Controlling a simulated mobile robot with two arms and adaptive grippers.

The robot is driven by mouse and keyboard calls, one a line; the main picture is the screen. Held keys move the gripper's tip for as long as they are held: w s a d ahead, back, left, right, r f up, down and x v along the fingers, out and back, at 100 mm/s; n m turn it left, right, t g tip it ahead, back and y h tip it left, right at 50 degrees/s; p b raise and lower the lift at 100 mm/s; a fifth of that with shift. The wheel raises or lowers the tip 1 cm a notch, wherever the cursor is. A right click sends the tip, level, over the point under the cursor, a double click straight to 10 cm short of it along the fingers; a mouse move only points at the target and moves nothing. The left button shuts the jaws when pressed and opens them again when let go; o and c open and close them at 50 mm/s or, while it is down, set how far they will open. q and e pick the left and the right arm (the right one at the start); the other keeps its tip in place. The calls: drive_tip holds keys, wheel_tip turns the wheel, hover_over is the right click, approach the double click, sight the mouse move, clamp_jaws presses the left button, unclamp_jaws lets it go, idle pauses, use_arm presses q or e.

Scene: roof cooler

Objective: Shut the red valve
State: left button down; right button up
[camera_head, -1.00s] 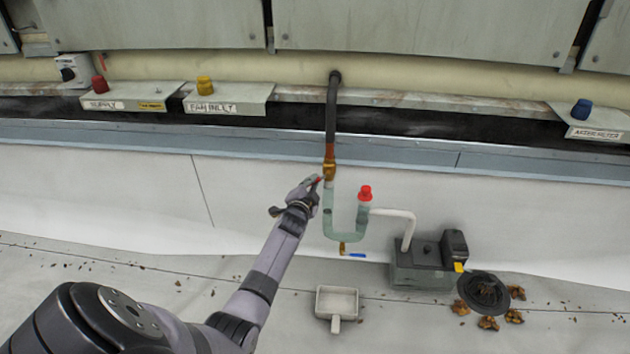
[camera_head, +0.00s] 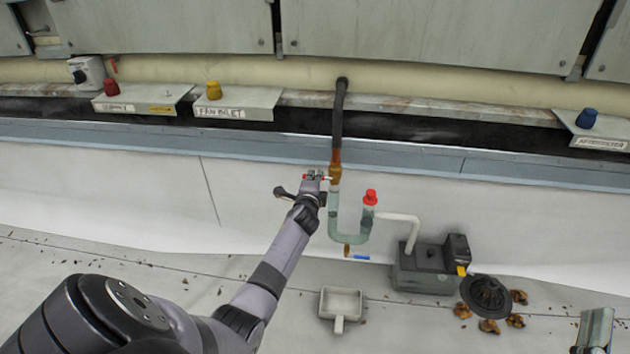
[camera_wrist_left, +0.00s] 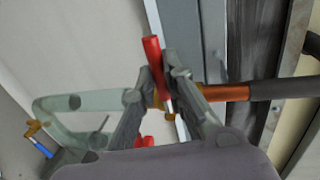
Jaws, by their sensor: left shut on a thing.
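The red valve handle (camera_head: 306,177) is on the brass valve (camera_head: 335,174), where the copper pipe meets the clear U-shaped trap (camera_head: 350,237). My left gripper (camera_head: 314,177) is at the handle, left of the valve. In the left wrist view, my gripper's fingers (camera_wrist_left: 163,88) are shut on the red handle (camera_wrist_left: 153,56), its red end sticking out past them. The handle lies across the line of the copper pipe (camera_wrist_left: 226,93). The fingers partly hide the brass body. A grey part (camera_head: 594,330) at the lower right edge may be my right gripper; its jaws are unclear.
A red cap (camera_head: 371,197) tops the trap's right leg. A white pipe runs to a dark pump box (camera_head: 428,266).

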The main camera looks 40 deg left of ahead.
idle(0.4)
use_arm(q)
drive_tip(key=c, duration=1.6)
unclamp_jaws()
drive_tip(key=shift+c, duration=0.2)
drive_tip(key=v, duration=1.2)
